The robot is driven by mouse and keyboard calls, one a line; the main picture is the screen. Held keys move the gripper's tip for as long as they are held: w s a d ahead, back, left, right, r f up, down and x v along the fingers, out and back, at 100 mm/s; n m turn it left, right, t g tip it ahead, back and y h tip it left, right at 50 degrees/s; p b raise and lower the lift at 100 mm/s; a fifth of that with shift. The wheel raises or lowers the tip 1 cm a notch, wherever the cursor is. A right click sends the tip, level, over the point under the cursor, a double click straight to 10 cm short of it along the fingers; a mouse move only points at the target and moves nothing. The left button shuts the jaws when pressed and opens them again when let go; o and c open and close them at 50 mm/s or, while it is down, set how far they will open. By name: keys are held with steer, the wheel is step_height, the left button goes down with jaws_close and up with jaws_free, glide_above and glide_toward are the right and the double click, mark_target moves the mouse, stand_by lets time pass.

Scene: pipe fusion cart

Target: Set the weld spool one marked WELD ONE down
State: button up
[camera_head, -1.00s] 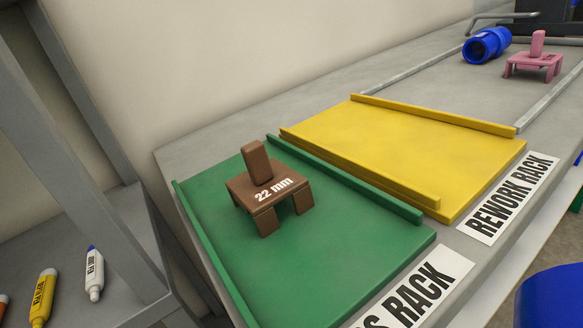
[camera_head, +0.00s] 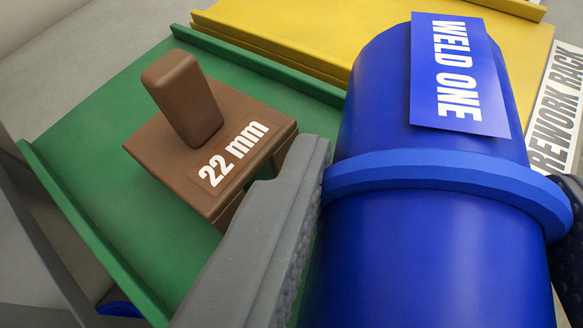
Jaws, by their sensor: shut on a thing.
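The weld spool one (camera_head: 425,245) is a large blue cylinder with a raised ring and a label reading WELD ONE (camera_head: 458,72). It fills the right of the camera view. My gripper (camera_head: 447,205) is shut on it, one grey finger at its left side and a dark finger at its right edge. The spool appears above the green rack (camera_head: 85,165) and covers much of its right part. I cannot tell whether its underside touches anything. Its lower end runs out of the picture.
A brown block marked 22 mm (camera_head: 215,145) with an upright handle stands on the green rack, close left of my left finger. The yellow rack (camera_head: 310,30) lies behind, with the REWORK RACK label (camera_head: 562,105) at right. Green side rails edge the green rack.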

mark_target(392, 268)
steer(key=shift+w+a+f, duration=0.15)
steer(key=shift+w, duration=0.1)
step_height(392, 268, down, 3)
steer(key=shift+f+b, duration=0.15)
steer(key=shift+b, duration=0.5)
steer(key=o, duration=1.1)
steer(key=shift+c, duration=0.2)
steer(key=shift+s, duration=0.1)
